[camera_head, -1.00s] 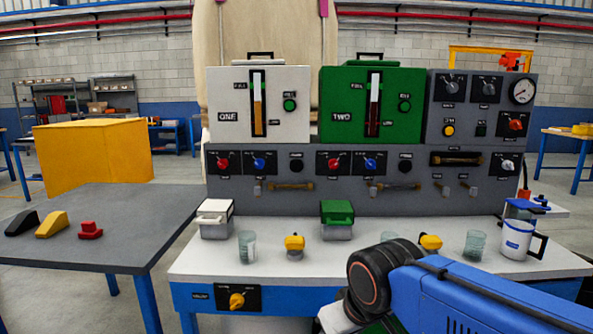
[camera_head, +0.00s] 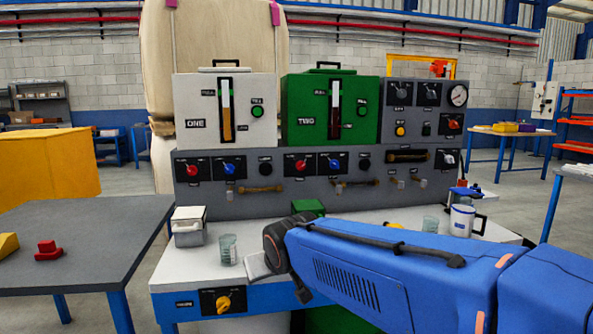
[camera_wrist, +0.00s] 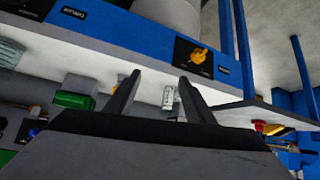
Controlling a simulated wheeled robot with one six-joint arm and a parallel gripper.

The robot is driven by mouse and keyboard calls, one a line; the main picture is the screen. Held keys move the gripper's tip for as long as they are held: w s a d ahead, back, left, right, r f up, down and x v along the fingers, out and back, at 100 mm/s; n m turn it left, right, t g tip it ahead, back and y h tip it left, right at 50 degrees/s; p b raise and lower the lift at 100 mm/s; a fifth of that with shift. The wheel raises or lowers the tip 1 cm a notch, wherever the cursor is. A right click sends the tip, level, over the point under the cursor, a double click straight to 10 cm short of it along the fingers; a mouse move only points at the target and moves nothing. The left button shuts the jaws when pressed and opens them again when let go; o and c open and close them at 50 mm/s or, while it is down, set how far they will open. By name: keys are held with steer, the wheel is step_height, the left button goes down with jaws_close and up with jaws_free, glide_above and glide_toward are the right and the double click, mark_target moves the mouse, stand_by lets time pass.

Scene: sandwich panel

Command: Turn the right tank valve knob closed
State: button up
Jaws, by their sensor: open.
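A yellow knob (camera_head: 224,303) on a black plate sits on the blue front edge of the workbench, at its left. It also shows in the wrist view (camera_wrist: 198,56), upside down and beyond the fingers. My gripper (camera_wrist: 160,82) is open and empty, its two dark fingers apart and touching no knob. In the head view my blue arm crosses the bench front and hides its right part. A label (camera_wrist: 73,13) and part of a dark plate show farther along the blue edge. I cannot tell which control is the right tank valve knob.
The green tank unit (camera_head: 330,85), marked TWO, stands right of the white one (camera_head: 203,130). Red and blue knobs sit below both. On the bench are a white box (camera_head: 188,228), glasses and a mug (camera_head: 462,220). A dark table (camera_head: 80,240) stands at left.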

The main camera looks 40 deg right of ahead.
steer(key=w+d+r+m+t+h, duration=0.1)
steer(key=w+d+r+t+h, duration=0.1)
steer(key=w+d+r, duration=0.4)
steer(key=w+d+r+m+t+h, duration=0.1)
steer(key=w+d, duration=0.3)
steer(key=d, duration=0.4)
steer(key=m+t+h, duration=0.1)
steer(key=t+h, duration=0.2)
steer(key=t, duration=0.1)
glide_toward(302, 167)
steer(key=x, duration=0.9)
steer(key=shift+w+d, duration=0.1)
steer(key=shift+w, duration=0.1)
steer(key=c, duration=1.1)
